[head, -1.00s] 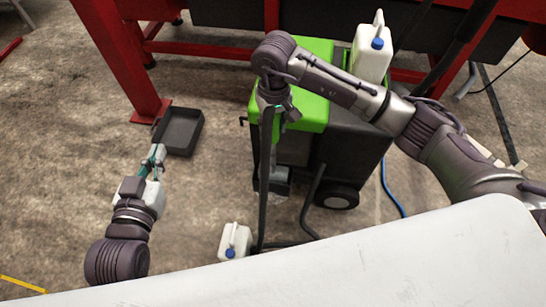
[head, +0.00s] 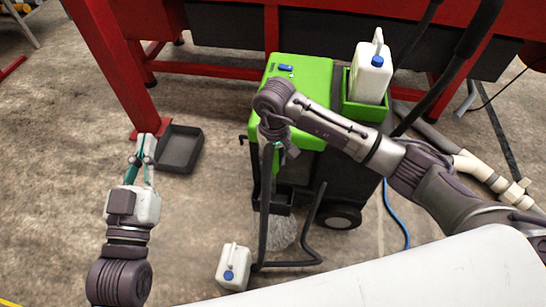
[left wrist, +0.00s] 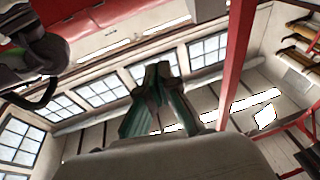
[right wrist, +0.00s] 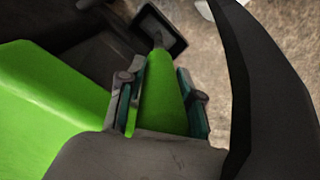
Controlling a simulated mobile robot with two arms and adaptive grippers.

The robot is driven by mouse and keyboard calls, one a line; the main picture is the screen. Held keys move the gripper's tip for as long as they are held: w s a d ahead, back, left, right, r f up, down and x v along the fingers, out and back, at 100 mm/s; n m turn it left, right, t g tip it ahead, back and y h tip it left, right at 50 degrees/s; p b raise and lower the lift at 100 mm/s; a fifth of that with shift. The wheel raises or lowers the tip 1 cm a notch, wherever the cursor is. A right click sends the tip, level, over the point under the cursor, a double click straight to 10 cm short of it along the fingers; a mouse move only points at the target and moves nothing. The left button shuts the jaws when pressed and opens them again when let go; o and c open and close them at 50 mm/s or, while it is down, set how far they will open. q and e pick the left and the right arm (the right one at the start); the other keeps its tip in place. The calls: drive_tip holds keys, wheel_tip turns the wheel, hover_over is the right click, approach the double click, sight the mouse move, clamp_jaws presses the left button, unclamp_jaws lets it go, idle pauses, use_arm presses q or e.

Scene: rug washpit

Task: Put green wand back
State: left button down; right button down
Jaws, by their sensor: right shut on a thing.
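The green wand (right wrist: 162,95) lies between the fingers of my right gripper (right wrist: 160,90), which is shut on it. It tapers away from me towards a dark rectangular frame (right wrist: 177,42); I cannot tell whether it touches or enters that frame. In the head view my right gripper (head: 276,146) points down at the front of the green-and-black cart (head: 309,75), and most of the wand is hidden there. My left gripper (head: 145,150) is empty near the red leg; its fingertips meet in the left wrist view (left wrist: 157,70).
A white jug (head: 370,75) stands in a green holder (head: 364,109) on the cart. Another white jug (head: 233,267) is on the floor. A black tray (head: 181,150) lies by the red frame (head: 115,65). A pale surface (head: 420,280) fills the lower right.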

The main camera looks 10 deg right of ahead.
drive_tip(key=c, duration=0.8)
unclamp_jaws()
drive_tip(key=shift+o, duration=0.2)
